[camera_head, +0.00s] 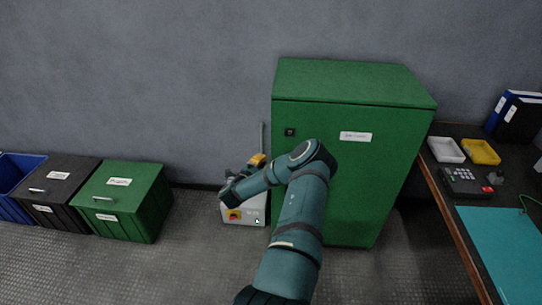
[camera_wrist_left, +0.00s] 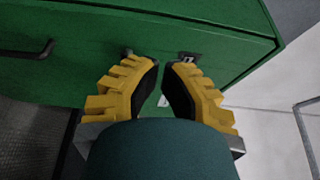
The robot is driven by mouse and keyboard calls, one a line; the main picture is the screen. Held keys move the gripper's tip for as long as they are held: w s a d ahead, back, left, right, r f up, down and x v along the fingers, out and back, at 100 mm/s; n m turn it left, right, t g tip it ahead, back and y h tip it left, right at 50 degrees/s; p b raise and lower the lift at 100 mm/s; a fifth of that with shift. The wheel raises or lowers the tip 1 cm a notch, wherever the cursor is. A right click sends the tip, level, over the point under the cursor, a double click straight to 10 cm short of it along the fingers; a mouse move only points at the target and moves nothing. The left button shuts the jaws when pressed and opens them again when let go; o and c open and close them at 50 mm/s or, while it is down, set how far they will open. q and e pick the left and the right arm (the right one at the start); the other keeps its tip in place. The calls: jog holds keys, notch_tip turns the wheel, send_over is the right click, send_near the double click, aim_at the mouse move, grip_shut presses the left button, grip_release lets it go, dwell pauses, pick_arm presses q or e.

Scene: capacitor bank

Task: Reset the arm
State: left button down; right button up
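My left arm (camera_head: 303,205) rises from the bottom of the head view, bends in front of the green cabinet and reaches left. Yellow finger parts (camera_head: 258,160) show just behind the forearm, above a small white box. In the left wrist view the yellow fingers with black pads (camera_wrist_left: 161,85) are nearly together at the tips. Nothing shows between them. Beyond them is a green panel (camera_wrist_left: 110,75) with a dark handle (camera_wrist_left: 30,50) and a black latch. My right gripper is out of view.
The green cabinet (camera_head: 355,84) stands against the wall. The white box (camera_head: 248,215) with a red and yellow switch is beside it. Green (camera_head: 125,180), black (camera_head: 60,180) and blue bins stand left. A workbench (camera_head: 450,210) with trays, a keypad device and binders is right.

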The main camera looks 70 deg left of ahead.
pick_arm(q)
jog(key=shift+s+d, duration=0.25)
jog(key=shift+s, duration=0.3)
jog(key=shift+s+d, duration=0.25)
jog(key=shift+s, duration=0.25)
jog(key=shift+w, duration=0.1)
